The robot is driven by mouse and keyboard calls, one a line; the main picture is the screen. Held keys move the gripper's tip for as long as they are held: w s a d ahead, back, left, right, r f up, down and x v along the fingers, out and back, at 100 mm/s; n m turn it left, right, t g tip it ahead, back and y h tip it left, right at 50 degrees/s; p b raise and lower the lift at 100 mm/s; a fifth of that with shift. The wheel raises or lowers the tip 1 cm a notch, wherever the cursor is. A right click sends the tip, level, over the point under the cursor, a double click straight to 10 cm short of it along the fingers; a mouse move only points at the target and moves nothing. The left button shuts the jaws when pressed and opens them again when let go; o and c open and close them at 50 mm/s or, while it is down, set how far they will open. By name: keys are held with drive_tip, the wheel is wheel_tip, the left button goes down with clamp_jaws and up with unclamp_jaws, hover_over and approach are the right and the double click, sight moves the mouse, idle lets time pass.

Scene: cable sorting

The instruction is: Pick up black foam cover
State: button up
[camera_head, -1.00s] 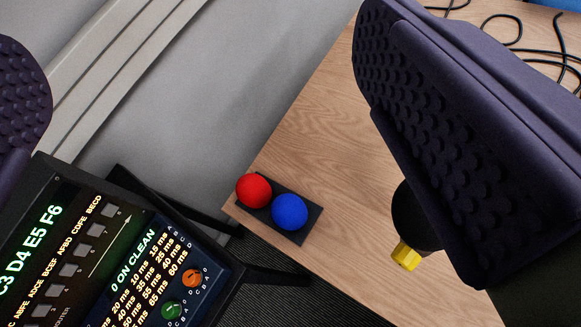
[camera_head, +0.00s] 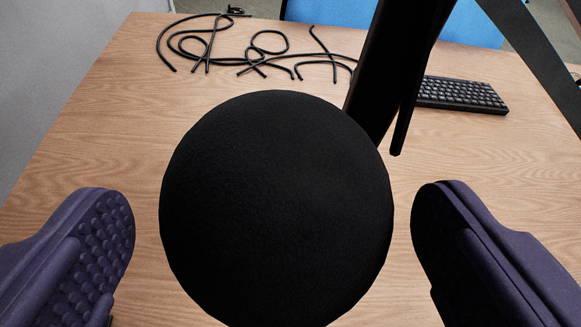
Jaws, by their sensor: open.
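The black foam cover (camera_head: 275,200) is a large, dark, round ball that fills the middle of the view. Its lower edge runs down to the bottom of the picture. My gripper (camera_head: 272,225) is open, with one purple, studded finger on each side of the ball in the picture. Wood shows between the ball and each finger, so neither finger appears to touch it. What lies under or behind the ball is hidden.
Black cables (camera_head: 250,50) lie tangled on the far part of the wooden table (camera_head: 110,110). A black keyboard (camera_head: 460,95) lies at the back right. A dark upright post (camera_head: 395,70) stands just behind the ball on the right. A blue panel (camera_head: 345,12) is beyond the table.

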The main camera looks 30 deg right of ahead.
drive_tip(key=x, duration=0.2)
drive_tip(key=b+x, duration=0.1)
drive_tip(key=x, duration=0.1)
drive_tip(key=shift+s+f+b, duration=0.1)
drive_tip(key=shift+f+b, duration=0.15)
drive_tip(key=shift+b, duration=0.05)
drive_tip(key=shift+s+r, duration=0.1)
drive_tip(key=shift+c, duration=1)
drive_tip(key=c, duration=0.7)
wheel_tip(320, 180, up, 27)
drive_tip(key=p, duration=2)
drive_tip(key=shift+r, duration=0.25)
